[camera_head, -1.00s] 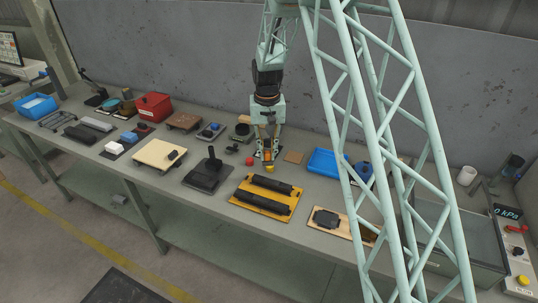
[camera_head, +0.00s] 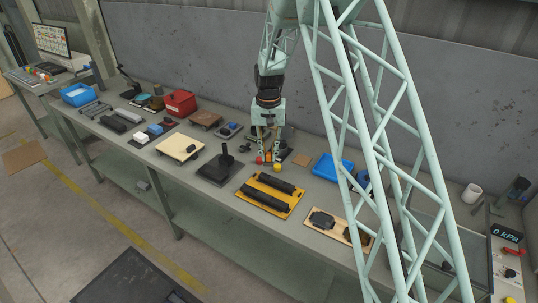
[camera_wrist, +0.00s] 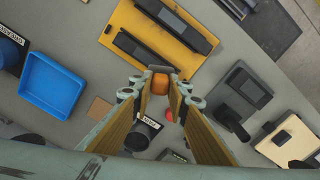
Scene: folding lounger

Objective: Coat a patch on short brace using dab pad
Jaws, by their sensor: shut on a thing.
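My gripper (camera_head: 268,158) is above the back middle of the bench, pointing down. In the wrist view its two fingers (camera_wrist: 160,92) are closed in on a small rounded orange piece, likely the dab pad (camera_wrist: 160,83), with a grey edge at its far side. In the head view a small yellow-orange spot (camera_head: 277,167) shows at the fingertips. Its underside is hidden, and I cannot tell whether it touches the bench.
A yellow board with black bars (camera_head: 258,199) lies in front of my gripper. A black base with an upright handle (camera_head: 218,174) and a small red piece (camera_head: 259,160) are to the left. A blue tray (camera_head: 322,168) is at right. A labelled dark round object (camera_wrist: 140,133) is close to the fingers.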

